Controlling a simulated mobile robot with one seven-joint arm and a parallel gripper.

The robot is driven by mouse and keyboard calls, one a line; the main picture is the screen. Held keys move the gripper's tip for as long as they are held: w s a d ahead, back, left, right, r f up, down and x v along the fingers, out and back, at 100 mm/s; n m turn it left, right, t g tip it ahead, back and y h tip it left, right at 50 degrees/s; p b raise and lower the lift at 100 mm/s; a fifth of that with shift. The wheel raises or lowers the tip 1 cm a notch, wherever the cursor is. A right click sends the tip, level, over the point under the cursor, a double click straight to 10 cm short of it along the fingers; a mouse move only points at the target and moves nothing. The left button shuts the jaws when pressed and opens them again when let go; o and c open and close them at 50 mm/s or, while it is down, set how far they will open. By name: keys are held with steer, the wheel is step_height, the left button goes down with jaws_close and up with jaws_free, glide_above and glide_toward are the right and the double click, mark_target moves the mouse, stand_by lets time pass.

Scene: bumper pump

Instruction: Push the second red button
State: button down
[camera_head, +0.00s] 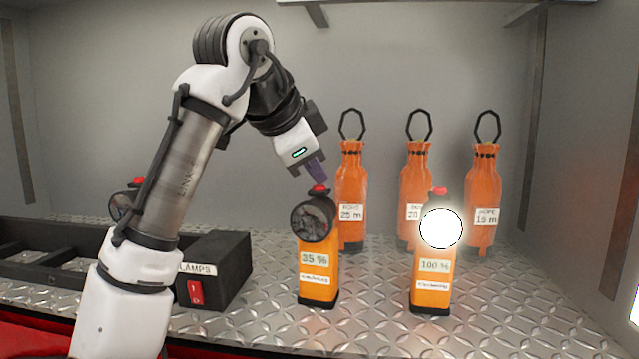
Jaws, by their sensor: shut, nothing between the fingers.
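Three red buttons on lamps show in the head view. The middle red button (319,189) tops the orange lamp labelled 35 % (318,272), whose round lens is dark. The right red button (440,191) tops the lamp labelled 100 % (432,290), whose lens glows white. The left red button (138,181) is on a lamp partly hidden behind my arm. My gripper (320,178) is shut and empty, pointing down right over the middle button. Its tips are very close to that button; I cannot tell whether they touch it.
Several orange rope bottles (351,185) with black loops stand behind the lamps. A black box labelled LAMPS (222,262) with a red switch (195,292) is at the left, beside a black tray (50,262). The metal floor (530,310) at the front right is clear.

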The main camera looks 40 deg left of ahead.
steer(key=shift+r+p, duration=0.45)
steer(key=shift+p, duration=0.15)
step_height(320, 180, up, 6)
stand_by(0.5)
